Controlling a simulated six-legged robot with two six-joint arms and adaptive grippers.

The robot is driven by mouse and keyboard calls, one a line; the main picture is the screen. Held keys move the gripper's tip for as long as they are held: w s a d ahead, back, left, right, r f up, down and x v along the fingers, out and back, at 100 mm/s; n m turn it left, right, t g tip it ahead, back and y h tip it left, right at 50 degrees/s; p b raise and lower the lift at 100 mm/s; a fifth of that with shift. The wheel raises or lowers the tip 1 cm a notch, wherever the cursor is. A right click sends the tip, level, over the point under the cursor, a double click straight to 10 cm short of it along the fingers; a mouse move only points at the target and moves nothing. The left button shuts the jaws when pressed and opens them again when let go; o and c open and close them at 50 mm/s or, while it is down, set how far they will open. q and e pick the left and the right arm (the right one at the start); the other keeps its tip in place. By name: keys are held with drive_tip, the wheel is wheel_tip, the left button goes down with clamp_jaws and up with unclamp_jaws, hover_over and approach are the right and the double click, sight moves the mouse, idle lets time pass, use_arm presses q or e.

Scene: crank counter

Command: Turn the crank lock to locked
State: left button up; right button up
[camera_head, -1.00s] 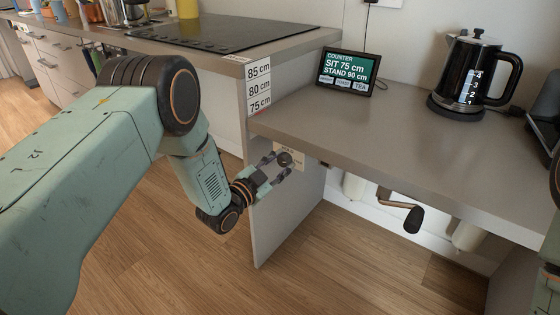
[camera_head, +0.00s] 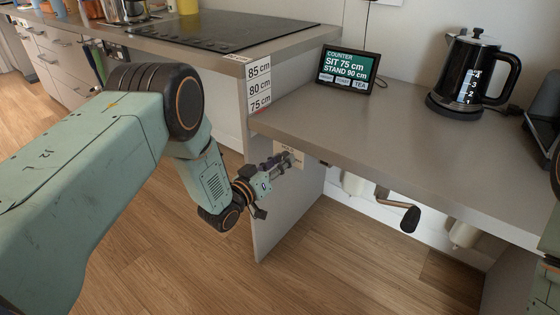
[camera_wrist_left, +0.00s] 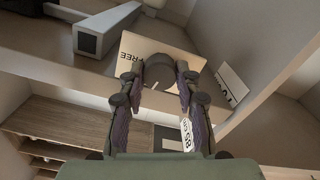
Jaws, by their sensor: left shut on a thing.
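The crank lock is a round dark knob (camera_wrist_left: 160,70) on a cream plate (camera_wrist_left: 132,48) that reads "FREE" in the wrist view. In the head view the plate (camera_head: 298,156) is on the side panel under the counter, and the fingers mostly hide the knob. My left gripper (camera_head: 281,163) is at the plate. In the wrist view its fingers (camera_wrist_left: 162,88) stand on both sides of the knob and are shut on it. A pale mark shows on the knob; its exact setting is hard to read. My right gripper is not in view.
The crank handle (camera_head: 408,214) hangs under the counter (camera_head: 400,140), right of the plate. A display (camera_head: 347,69) reads SIT 75 cm, STAND 90 cm. A black kettle (camera_head: 470,80) stands on the counter. Height labels (camera_head: 259,88) mark the taller left counter's side.

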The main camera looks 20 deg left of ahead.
use_arm(q)
drive_tip(key=shift+f+n, duration=0.1)
drive_tip(key=shift+n, duration=1.1)
drive_tip(key=o, duration=1.2)
drive_tip(key=shift+c, duration=0.2)
drive_tip(key=v, duration=1.2)
